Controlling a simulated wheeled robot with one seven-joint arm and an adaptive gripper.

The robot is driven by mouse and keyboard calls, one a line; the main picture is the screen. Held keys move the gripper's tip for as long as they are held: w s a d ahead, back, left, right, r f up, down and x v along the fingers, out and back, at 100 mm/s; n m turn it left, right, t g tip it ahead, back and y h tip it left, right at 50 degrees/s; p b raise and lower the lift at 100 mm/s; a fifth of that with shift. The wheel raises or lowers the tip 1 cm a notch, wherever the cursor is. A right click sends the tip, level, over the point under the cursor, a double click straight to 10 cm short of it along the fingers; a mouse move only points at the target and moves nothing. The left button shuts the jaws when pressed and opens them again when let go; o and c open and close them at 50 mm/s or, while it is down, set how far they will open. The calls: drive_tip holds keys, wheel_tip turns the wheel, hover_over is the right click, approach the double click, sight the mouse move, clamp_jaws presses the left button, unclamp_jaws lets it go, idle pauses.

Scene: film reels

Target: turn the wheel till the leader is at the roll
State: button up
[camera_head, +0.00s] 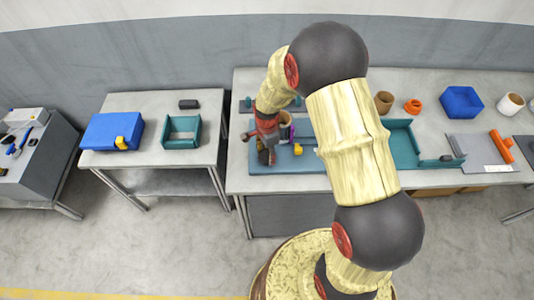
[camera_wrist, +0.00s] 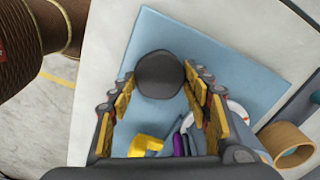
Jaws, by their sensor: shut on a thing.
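My gripper (camera_wrist: 160,85) points down over the blue board (camera_wrist: 215,75), its two yellow-padded fingers on either side of a dark grey round knob (camera_wrist: 158,68). It is shut on this knob. Whether the knob belongs to the wheel is hidden. A white-rimmed round part (camera_wrist: 240,112), perhaps a reel, lies partly behind the right finger. A purple piece (camera_wrist: 179,146) and a yellow piece (camera_wrist: 146,144) are close by. In the head view my gripper (camera_head: 266,156) is at the left part of the blue board (camera_head: 315,163). I cannot make out the leader or its contact with a roll.
A tan ring-shaped piece (camera_wrist: 270,136) stands right of the board in the wrist view. On the bench, a teal tray (camera_head: 408,126), a blue bin (camera_head: 461,101) and an orange piece (camera_head: 502,146) lie to the right. A gap separates the left table (camera_head: 152,102).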

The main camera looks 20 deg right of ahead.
sight(267, 156)
idle(0.3)
drive_tip(key=o, duration=1.1)
drive_tip(key=shift+c, duration=0.2)
drive_tip(key=shift+o, duration=0.5)
wheel_tip(267, 156, up, 12)
